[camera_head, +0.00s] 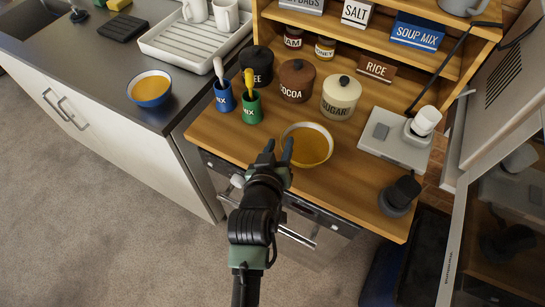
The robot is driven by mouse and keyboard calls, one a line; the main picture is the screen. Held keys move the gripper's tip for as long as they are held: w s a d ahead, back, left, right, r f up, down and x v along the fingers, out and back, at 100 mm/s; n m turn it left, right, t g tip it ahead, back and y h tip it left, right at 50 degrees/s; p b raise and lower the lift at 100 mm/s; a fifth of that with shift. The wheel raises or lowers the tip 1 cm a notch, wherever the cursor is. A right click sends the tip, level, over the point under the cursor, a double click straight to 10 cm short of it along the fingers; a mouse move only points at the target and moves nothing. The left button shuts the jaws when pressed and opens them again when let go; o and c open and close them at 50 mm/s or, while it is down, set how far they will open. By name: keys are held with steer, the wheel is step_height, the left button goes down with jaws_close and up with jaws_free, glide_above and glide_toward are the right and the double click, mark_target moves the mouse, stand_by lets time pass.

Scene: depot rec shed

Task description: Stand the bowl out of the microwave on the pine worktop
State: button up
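A bowl (318,147) with a pale rim and orange-yellow contents stands upright on the pine worktop (235,132), near its front edge. My gripper (278,150) is at the bowl's left rim with its two fingers apart. One finger overlaps the rim in the picture and the other is left of it. I cannot tell whether either finger touches the bowl. A grey appliance with a vented panel (500,75) and a dark glass panel (505,215) at the right edge may be the microwave; its inside is not clearly visible.
A blue bowl (150,90) with similar contents stands on the dark counter beside a white dish rack (190,42). Utensil cups (251,108) and canisters (296,82) stand behind my gripper. A scale-like grey device (395,140) and a dark object (399,193) are at right.

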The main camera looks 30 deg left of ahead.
steer(key=v, duration=1)
steer(key=w+d+r+m+t, duration=0.2)
steer(key=w+d+r+t, duration=0.15)
steer(key=r, duration=0.95)
steer(key=w+d+r+m+t, duration=0.25)
steer(key=w+r, duration=0.25)
steer(key=r, duration=0.8)
steer(key=s+d+r+t+h, duration=0.1)
steer(key=s+d+r+t, duration=0.1)
steer(key=r, duration=0.7)
steer(key=s+d+r+m+t+h, duration=0.1)
steer(key=s+d+r+t, duration=0.2)
steer(key=r, duration=0.6)
steer(key=s+d+r+m+t+h, duration=0.1)
steer(key=s+d+r+t, duration=0.2)
steer(key=r, duration=0.6)
steer(key=shift+s+d+r, duration=0.15)
steer(key=shift+s, duration=0.25)
